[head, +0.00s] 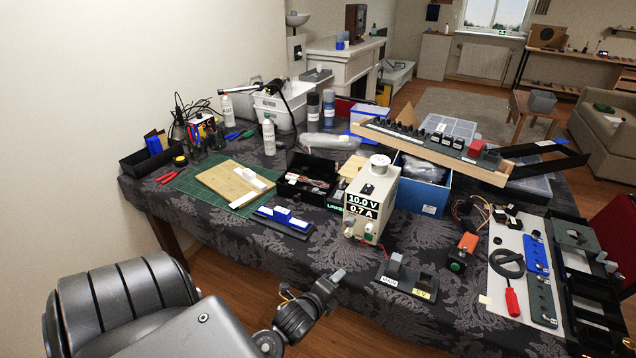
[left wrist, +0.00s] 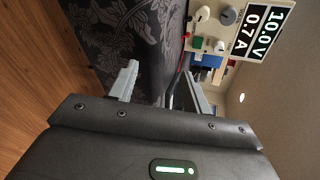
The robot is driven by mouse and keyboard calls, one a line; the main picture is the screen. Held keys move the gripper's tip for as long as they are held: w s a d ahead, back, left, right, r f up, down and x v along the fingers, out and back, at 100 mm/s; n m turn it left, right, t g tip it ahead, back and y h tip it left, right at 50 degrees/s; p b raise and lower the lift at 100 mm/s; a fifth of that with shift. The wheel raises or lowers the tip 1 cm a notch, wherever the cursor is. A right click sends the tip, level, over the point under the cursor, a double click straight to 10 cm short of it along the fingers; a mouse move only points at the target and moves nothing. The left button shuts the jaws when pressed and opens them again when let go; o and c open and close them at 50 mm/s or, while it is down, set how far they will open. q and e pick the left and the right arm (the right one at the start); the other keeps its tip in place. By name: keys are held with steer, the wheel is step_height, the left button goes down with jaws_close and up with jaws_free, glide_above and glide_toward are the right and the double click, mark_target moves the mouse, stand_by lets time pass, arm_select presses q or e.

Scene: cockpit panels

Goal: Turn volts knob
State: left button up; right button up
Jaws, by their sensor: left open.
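The power supply (head: 377,190) is a cream box on the table, its display reading 10.0 V and 0.7 A. Its front knobs (head: 349,222) sit below the display and are small here. In the left wrist view, turned on its side, the display (left wrist: 262,30) is at upper right, with a grey knob (left wrist: 228,15) and a white knob (left wrist: 219,46) beside it. No label shows which is volts. My left gripper (head: 313,284) is open and empty, in front of and below the supply, apart from it. Its fingers (left wrist: 160,76) also show in the wrist view. My right gripper is not in view.
A dark block with labelled plates (head: 407,281) sits right of the gripper at the table's front edge. A blue block stand (head: 283,220) is left of the supply. A blue bin (head: 422,196) stands behind it. The cloth in front of the supply is mostly clear.

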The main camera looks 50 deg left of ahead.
arm_select(q)
steer(key=s+f+n+g+p, duration=0.1)
steer(key=s+f+n+g, duration=0.1)
steer(key=f, duration=0.6)
steer(key=s+f+n+g+p, duration=0.1)
steer(key=s+f+n, duration=0.1)
steer(key=f, duration=0.5)
steer(key=shift+s+f+n+g, duration=0.4)
steer(key=shift+s, duration=0.5)
steer(key=shift+a, duration=0.1)
steer(key=s+d+f+n+g+h, duration=0.1)
steer(key=s+f+n+g, duration=0.5)
steer(key=s+f, duration=1)
steer(key=s+d+f+n+g+h, duration=0.1)
steer(key=s+d+f, duration=0.3)
steer(key=s, duration=0.4)
steer(key=s+d+f+n+g+h, duration=0.1)
steer(key=s+d+f+n, duration=0.2)
steer(key=s, duration=0.6)
steer(key=shift+d+f+n, duration=0.3)
steer(key=shift+d+f, duration=0.5)
steer(key=shift+d, duration=0.2)
